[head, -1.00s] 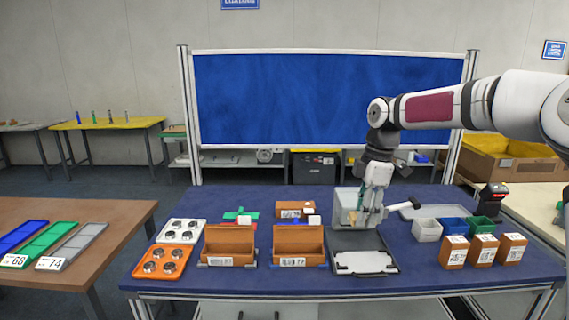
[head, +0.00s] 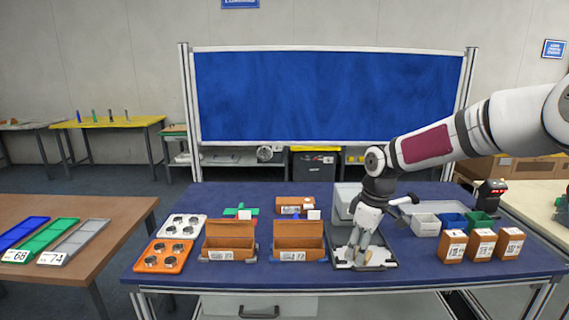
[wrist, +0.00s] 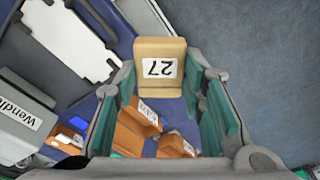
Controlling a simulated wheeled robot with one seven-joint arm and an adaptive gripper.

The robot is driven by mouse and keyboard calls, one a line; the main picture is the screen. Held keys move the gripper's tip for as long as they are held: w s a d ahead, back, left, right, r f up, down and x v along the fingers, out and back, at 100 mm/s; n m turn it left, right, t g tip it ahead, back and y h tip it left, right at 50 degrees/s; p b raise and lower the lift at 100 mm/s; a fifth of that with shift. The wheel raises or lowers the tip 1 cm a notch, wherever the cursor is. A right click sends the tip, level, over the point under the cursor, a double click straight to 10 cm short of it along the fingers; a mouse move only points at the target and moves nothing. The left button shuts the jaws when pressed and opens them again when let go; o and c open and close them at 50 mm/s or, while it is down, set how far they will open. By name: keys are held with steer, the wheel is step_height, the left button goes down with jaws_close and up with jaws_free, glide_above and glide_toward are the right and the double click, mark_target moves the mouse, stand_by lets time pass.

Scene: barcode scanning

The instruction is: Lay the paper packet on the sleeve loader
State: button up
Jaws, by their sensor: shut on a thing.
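The paper packet (wrist: 160,68), tan with a white "27" label, is held between the fingertips of my gripper (wrist: 164,88) in the wrist view. In the head view my gripper (head: 359,248) points down over the dark tray (head: 345,265) with a white plate, which I take for the sleeve loader. The white plate (wrist: 70,40) shows at upper left in the wrist view, beside the packet. The packet is mostly hidden by the fingers in the head view, and I cannot tell whether it touches the tray.
A grey box (head: 346,198) stands right behind the tray. Two open orange-brown boxes (head: 230,240) (head: 298,240) stand to its left. Small bins (head: 424,225) and several labelled brown boxes (head: 482,243) are to its right.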

steer(key=s+f+m+h+b, duration=0.1)
steer(key=s+f+m, duration=0.7)
steer(key=f+m, duration=0.3)
steer(key=shift+s+f+t+b, duration=0.15)
steer(key=shift+f+t+b, duration=0.2)
steer(key=shift+f, duration=0.6)
steer(key=shift+d, duration=0.1)
